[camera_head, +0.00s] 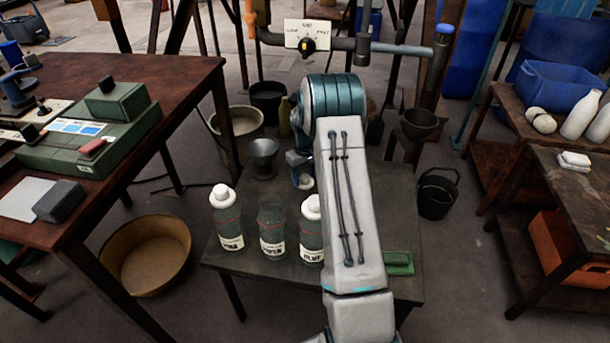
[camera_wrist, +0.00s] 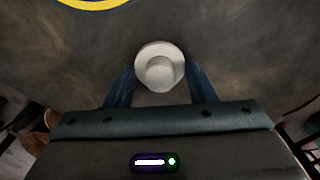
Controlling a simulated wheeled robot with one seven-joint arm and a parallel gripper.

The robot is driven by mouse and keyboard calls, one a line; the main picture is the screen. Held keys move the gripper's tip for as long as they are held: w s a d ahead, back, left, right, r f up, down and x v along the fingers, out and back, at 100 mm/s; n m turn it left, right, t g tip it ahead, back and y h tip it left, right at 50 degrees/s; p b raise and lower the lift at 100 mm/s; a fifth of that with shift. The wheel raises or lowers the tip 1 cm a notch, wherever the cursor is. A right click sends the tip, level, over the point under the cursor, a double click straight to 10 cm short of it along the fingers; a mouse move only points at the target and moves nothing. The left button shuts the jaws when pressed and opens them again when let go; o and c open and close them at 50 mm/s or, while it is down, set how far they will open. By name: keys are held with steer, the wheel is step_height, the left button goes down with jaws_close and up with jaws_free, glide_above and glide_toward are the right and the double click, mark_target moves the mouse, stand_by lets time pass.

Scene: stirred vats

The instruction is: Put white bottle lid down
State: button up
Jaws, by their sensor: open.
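The white bottle lid (camera_wrist: 160,66) shows in the wrist view between the blue fingertips of my gripper (camera_wrist: 161,84). The jaws are open around it. It appears to rest on the dark table top, though the contact is hard to see. In the head view the lid (camera_head: 304,182) is a small pale spot just below my gripper (camera_head: 300,165), partly hidden by my arm. Three labelled bottles stand at the front of the small table: the left bottle (camera_head: 229,226) has a white lid, the middle bottle (camera_head: 272,230) is uncapped, the right bottle (camera_head: 311,238) has a white lid.
A grey funnel-like cup (camera_head: 263,158) stands on the small table (camera_head: 245,275), behind the bottles. A green block (camera_head: 398,263) lies right of my arm. A yellow arc (camera_wrist: 95,3) shows at the wrist view's top. A brown table (camera_head: 150,85) stands left.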

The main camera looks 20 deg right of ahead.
mark_target(305, 177)
step_height(305, 177, up, 12)
steer(key=p, duration=0.4)
steer(key=s+a+r, duration=0.6)
steer(key=r, duration=0.1)
steer(key=s+a+r, duration=0.1)
steer(key=s+a, duration=0.3)
steer(key=s, duration=0.5)
steer(key=s+a+r+m, duration=0.1)
steer(key=s+a, duration=0.3)
steer(key=s, duration=0.5)
steer(key=s+a+r+t, duration=0.1)
steer(key=s+a+r, duration=0.2)
steer(key=s, duration=0.6)
steer(key=shift+a+m, duration=0.3)
steer(key=shift+a, duration=0.1)
step_height(305, 177, up, 29)
steer(key=t+p, duration=0.1)
steer(key=p, duration=2.4)
steer(key=shift+t+p, duration=0.35)
steer(key=shift+t, duration=0.05)
